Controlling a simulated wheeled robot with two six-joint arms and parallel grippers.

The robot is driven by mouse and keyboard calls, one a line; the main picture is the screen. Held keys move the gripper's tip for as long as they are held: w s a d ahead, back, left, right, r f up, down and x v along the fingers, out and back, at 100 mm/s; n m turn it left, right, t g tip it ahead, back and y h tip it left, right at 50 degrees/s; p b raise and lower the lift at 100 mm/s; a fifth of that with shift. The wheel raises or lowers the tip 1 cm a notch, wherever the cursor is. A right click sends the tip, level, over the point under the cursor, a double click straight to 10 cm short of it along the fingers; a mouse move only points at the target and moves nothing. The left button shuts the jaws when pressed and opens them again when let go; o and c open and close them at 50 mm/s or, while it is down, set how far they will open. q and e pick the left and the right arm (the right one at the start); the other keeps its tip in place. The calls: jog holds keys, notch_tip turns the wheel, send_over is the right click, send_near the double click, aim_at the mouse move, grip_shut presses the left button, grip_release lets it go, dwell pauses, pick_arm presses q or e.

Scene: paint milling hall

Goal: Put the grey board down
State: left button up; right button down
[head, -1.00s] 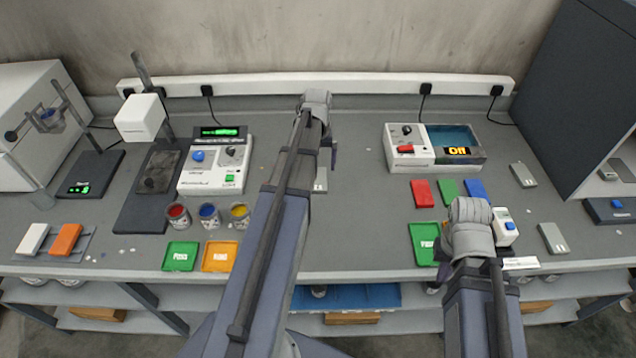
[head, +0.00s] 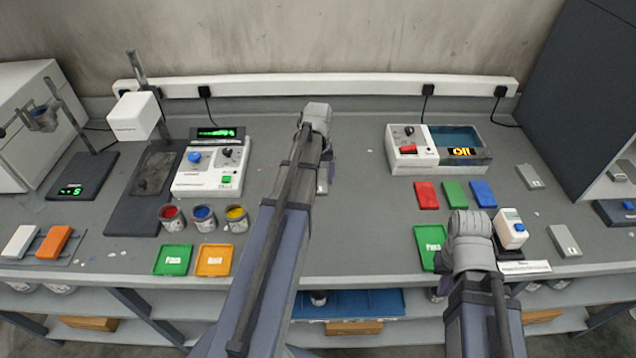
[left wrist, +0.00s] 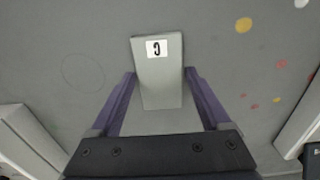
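The grey board (left wrist: 160,90) with a white label lies between the two fingertips of my left gripper (left wrist: 160,73) in the left wrist view. Both fingertips appear to touch its long sides, over the grey bench top. In the head view only a strip of the board (head: 322,187) shows beside my left arm, at mid-bench. I cannot tell whether it rests on the bench or is just above it.
The bench (head: 365,220) is clear around mid-bench. A white control unit (head: 205,180) and paint tins (head: 204,218) stand left. Other grey boards (head: 564,241) lie far right.

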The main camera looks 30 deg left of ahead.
pick_arm(q)
jog(key=c, duration=1.2)
jog(key=shift+r, duration=0.15)
notch_tip(320, 180, up, 8)
jog(key=p, duration=0.8)
jog(key=shift+r+p, duration=0.15)
jog(key=shift+p, duration=0.15)
